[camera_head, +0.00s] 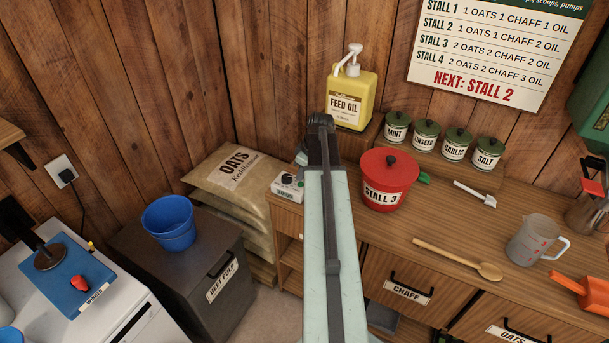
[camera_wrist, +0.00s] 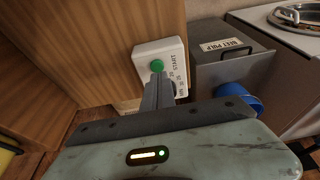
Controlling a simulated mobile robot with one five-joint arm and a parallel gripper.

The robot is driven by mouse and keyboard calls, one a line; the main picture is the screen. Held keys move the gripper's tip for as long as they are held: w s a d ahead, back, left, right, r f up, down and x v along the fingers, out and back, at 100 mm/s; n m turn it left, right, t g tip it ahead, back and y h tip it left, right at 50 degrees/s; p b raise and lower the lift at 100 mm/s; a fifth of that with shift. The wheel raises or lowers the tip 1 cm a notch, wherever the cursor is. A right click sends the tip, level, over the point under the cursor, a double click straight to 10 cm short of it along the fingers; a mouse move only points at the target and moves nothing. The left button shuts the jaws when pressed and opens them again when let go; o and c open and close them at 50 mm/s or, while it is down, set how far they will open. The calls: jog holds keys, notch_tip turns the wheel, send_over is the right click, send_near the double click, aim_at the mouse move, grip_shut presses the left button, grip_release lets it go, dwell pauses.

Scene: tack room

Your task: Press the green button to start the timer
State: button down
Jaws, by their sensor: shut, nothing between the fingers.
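The timer is a white box (camera_head: 288,187) with a dark knob, on the left end of the wooden counter in the head view. In the wrist view the white timer (camera_wrist: 172,52) shows its round green button (camera_wrist: 157,66) beside the word START. My gripper (camera_wrist: 158,77) is shut and empty, with its tips right at the near edge of the green button. I cannot tell whether they touch it. In the head view my arm hides most of the gripper and the green button.
The red Stall 3 tub (camera_head: 383,190) and yellow feed oil bottle (camera_head: 351,97) stand right of my arm. A blue bucket (camera_head: 169,223) sits on the beet pulp bin (camera_head: 186,268) at left. A wooden spoon (camera_head: 455,258) and measuring jug (camera_head: 536,241) occupy the counter's right.

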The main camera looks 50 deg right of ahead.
aim_at(301, 185)
notch_tip(301, 185, down, 2)
jog(key=shift+f+b, duration=0.1)
jog(key=shift+b, duration=0.3)
jog(key=shift+f+b, duration=0.4)
jog(key=shift+b, duration=0.1)
jog(key=shift+s+f+b, duration=0.15)
jog(key=shift+f+b, duration=0.15)
jog(key=shift+b, duration=0.15)
jog(key=shift+s+a+r, duration=0.1)
jog(key=shift+s+a, duration=0.05)
jog(key=shift+r, duration=0.15)
